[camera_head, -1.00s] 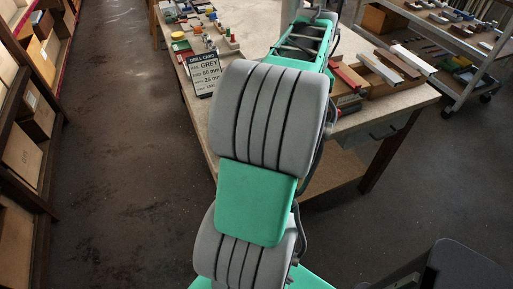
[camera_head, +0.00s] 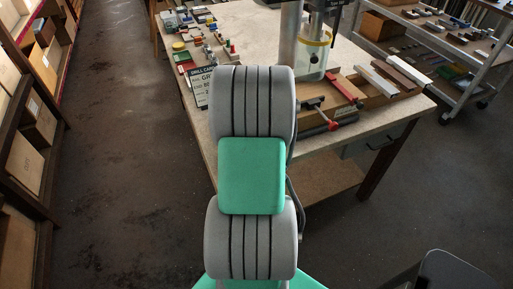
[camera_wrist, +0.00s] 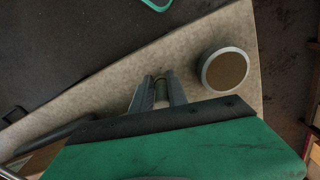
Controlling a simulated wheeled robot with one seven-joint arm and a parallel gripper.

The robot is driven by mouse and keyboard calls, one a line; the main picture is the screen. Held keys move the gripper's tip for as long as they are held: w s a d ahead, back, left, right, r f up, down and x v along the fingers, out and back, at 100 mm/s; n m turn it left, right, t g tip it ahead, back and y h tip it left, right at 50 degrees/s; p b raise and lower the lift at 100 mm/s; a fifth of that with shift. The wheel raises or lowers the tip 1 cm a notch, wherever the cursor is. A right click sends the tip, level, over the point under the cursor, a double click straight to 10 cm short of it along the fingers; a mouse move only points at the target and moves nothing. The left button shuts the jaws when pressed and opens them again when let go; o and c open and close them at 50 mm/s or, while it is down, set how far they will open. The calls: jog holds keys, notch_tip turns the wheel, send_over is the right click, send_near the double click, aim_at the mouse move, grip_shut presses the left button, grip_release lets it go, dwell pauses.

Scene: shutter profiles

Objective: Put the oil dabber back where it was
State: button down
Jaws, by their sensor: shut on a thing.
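In the wrist view my gripper (camera_wrist: 160,98) is shut on a small, dull green-grey piece, taken to be the oil dabber (camera_wrist: 162,88). Only a little of it shows between the two grey fingers. The fingers are over the pale bench top (camera_wrist: 110,88) near its edge. To their right is a round thing with a grey rim and a flat brown top (camera_wrist: 226,71), apart from the fingers. In the head view my gripper is hidden behind my arm.
In the head view the bench (camera_head: 268,32) holds a drill card (camera_head: 199,86), several small coloured items at the back left, a clear cylinder with a yellow band (camera_head: 312,50), a red-handled clamp (camera_head: 340,88) and bars at right. A shelf trolley (camera_head: 462,60) stands beyond.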

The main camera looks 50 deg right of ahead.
jog(key=shift+f, duration=0.1)
jog(key=c, duration=1.3)
grip_release()
notch_tip(320, 180, up, 12)
jog(key=b, duration=0.2)
jog(key=w+a+r+n+t, duration=0.1)
jog(key=w+a+n, duration=0.15)
jog(key=a, duration=0.35)
jog(key=w+a+r+n, duration=0.1)
jog(key=w+a, duration=0.3)
jog(key=a, duration=0.2)
jog(key=s+a+n+t, duration=0.1)
jog(key=a, duration=0.7)
jog(key=s+a+f+n+t, duration=0.1)
jog(key=a+n, duration=0.1)
jog(key=a, duration=0.6)
jog(key=a+n, duration=0.2)
jog(key=a, duration=0.6)
jog(key=shift+s+a+f+n+t+p, duration=0.1)
jog(key=shift+s+f+n+t+p, duration=0.2)
jog(key=shift+s+f+t, duration=0.1)
